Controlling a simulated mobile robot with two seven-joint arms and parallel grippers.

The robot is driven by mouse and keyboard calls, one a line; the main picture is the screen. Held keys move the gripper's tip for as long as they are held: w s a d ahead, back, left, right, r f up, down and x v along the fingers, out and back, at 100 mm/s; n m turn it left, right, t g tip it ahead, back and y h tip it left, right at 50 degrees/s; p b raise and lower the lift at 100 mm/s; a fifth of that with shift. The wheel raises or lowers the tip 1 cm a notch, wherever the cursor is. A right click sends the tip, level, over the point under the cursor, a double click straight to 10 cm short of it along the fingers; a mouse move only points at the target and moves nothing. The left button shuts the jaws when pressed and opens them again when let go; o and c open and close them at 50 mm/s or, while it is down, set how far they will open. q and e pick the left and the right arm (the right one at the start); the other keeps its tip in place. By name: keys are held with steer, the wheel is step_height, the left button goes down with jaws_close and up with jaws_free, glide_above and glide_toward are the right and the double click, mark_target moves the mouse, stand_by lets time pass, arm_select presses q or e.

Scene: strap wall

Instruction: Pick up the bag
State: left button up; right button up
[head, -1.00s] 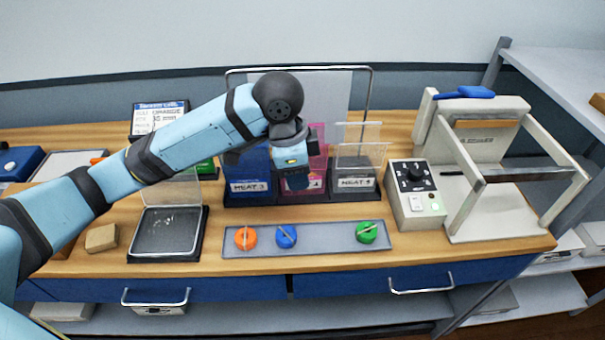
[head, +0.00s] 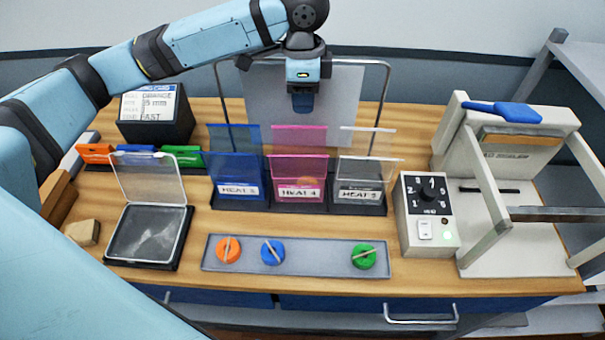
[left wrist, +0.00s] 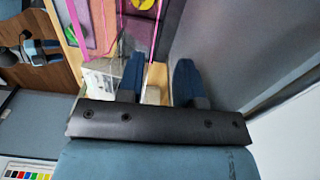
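Three upright pouch-like holders stand in a row at the back middle: a blue one (head: 237,165), a pink one (head: 299,165) and a clear one (head: 362,175), each with a white HEAT label. I cannot tell which of them is or holds the bag. An orange patch shows through the pink one. My left gripper (head: 303,103) hangs fingers down above and behind the pink holder, apart from it in the picture. In the left wrist view its blue fingers (left wrist: 158,80) are apart, with nothing clear between them. A gripper-like shape (left wrist: 40,52) at upper left may be my right gripper.
A wire frame with a grey panel (head: 345,100) stands behind the holders. In front lies a grey tray (head: 318,259) with orange, blue and green discs. An open clear-lidded box (head: 148,235) is at left. A dial box (head: 428,212) and a sealer-like machine (head: 510,140) are at right.

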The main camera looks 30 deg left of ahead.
arm_select(q)
glide_above(300, 137)
step_height(300, 137, down, 5)
steer(key=shift+a+f, duration=0.1)
steer(key=shift+f, duration=2.4)
jaws_close()
